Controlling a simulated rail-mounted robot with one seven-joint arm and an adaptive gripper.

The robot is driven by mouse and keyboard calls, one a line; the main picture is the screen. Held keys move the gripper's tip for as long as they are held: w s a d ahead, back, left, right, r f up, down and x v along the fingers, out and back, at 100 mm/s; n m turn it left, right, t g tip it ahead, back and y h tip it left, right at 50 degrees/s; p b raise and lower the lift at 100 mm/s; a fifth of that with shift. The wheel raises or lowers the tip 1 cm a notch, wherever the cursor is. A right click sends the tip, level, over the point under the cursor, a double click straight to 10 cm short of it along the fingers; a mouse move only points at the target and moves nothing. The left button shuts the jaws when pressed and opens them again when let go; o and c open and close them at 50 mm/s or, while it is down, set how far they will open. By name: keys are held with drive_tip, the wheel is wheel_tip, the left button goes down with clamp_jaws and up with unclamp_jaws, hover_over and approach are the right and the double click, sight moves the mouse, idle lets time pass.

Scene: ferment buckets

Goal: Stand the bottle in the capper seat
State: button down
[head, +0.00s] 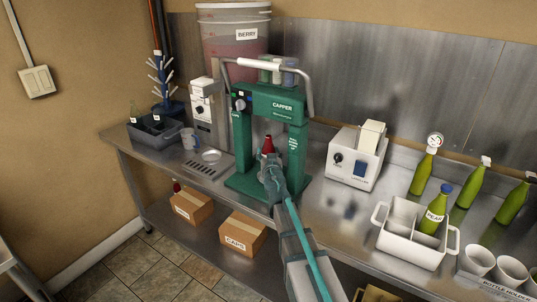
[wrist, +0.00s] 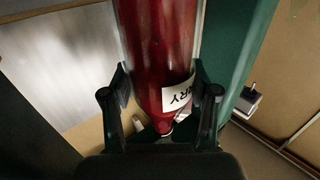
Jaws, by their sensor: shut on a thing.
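My gripper (head: 268,166) reaches between the two posts of the green capper (head: 275,103). In the wrist view the red bottle (wrist: 158,45) lies between the two fingers (wrist: 162,95), and part of a white label shows lettering ending in "RY". The capper base (head: 238,182) shows beside my arm. The seat and the bottle's foot are hidden, so I cannot tell whether the bottle rests on the seat.
A white machine (head: 357,158) stands right of the capper. A white carrier (head: 405,232) holds a green bottle labelled PEAR, with several green bottles behind it. A dark grey tub (head: 156,134) and a large berry bucket (head: 232,30) are at the left and back.

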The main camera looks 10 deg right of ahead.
sight(269, 133)
drive_tip(key=shift+f+b, duration=0.45)
drive_tip(key=shift+b, duration=0.35)
idle(0.9)
drive_tip(key=shift+c, duration=1.1)
unclamp_jaws()
drive_tip(key=shift+r, duration=0.1)
drive_tip(key=shift+r, duration=4.95)
drive_tip(key=shift+s, duration=0.1)
